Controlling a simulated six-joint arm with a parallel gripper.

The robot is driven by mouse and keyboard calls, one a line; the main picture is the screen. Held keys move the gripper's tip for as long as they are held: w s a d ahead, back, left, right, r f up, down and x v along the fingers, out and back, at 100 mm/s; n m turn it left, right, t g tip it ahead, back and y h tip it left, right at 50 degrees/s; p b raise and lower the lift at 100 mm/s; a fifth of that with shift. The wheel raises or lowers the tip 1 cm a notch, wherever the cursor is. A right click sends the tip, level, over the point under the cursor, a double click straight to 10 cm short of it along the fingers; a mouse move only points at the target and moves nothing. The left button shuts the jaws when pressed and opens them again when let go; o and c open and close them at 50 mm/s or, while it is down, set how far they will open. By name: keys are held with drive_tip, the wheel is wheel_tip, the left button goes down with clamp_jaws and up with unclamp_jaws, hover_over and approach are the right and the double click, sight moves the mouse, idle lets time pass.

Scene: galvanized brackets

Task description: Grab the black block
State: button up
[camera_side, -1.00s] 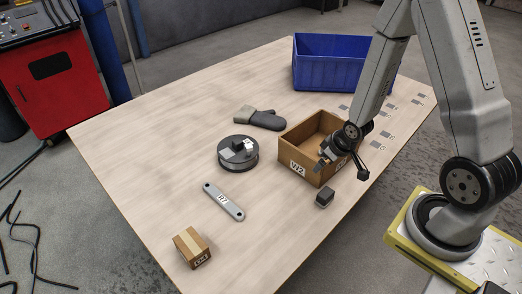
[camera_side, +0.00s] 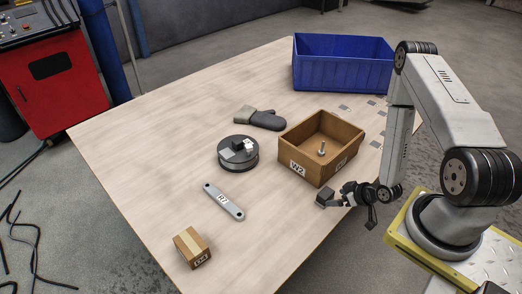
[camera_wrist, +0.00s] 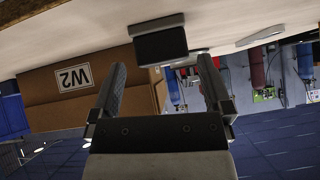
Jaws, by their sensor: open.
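A small black block (camera_side: 324,198) sits on the table in front of the wooden box, near the table's right edge. My gripper (camera_side: 340,199) is low over the table just right of the block, with its fingers pointing at it. In the wrist view the black block (camera_wrist: 160,44) appears ahead, between the two spread fingers and around or just past their tips. My gripper (camera_wrist: 162,66) is open, and no contact with the block is visible.
The wooden box (camera_side: 310,176) marked W2 stands close behind the block, with a bolt (camera_side: 321,150) inside. A round dark tin (camera_side: 238,165), a grey R7 bar (camera_side: 224,201), a small carton (camera_side: 192,248), a glove (camera_side: 260,118) and a blue bin (camera_side: 342,82) are farther off.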

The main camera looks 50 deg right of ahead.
sight(321, 193)
drive_tip(key=shift+s+a+f+t, duration=0.1)
drive_tip(key=shift+s+f+t, duration=0.2)
drive_tip(key=shift+t, duration=0.4)
drive_tip(key=shift+s+r+n+t+h, duration=0.15)
drive_tip(key=shift+n+t+h, duration=0.2)
drive_tip(key=shift+t, duration=1.15)
drive_tip(key=shift+x, duration=1.3)
drive_tip(key=shift+x, duration=2.6)
drive_tip(key=shift+a, duration=0.1)
